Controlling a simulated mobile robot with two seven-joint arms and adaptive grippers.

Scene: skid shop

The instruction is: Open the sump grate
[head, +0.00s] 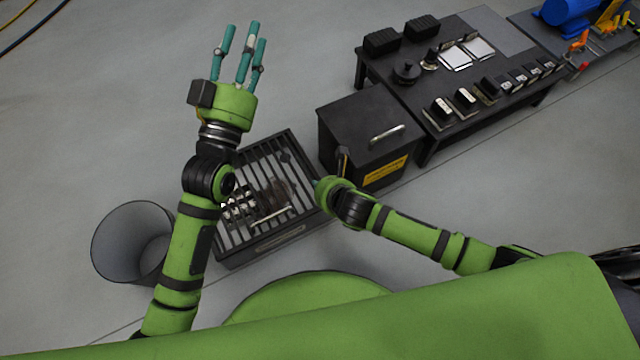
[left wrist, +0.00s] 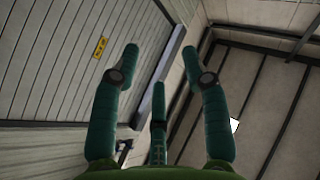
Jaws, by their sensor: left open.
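The sump grate (head: 297,190) is a dark barred cover on a low black frame on the floor, left of centre in the head view. It lies flat over the sump, with pale and brown parts showing between its bars. A light bar (head: 272,215) shows near its front. My left gripper (head: 243,32) is raised beyond the grate, open and empty, its teal fingers apart and pointing away from it. The left wrist view also shows the spread fingers (left wrist: 160,60) with nothing between them. My left arm covers the grate's left edge. My right arm ends beside its right edge, its fingers hidden.
A grey bin (head: 118,240) stands left of the grate. A black cabinet (head: 360,125) with a light handle and yellow label stands close on the right. A black bench (head: 480,75) with several parts lies beyond.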

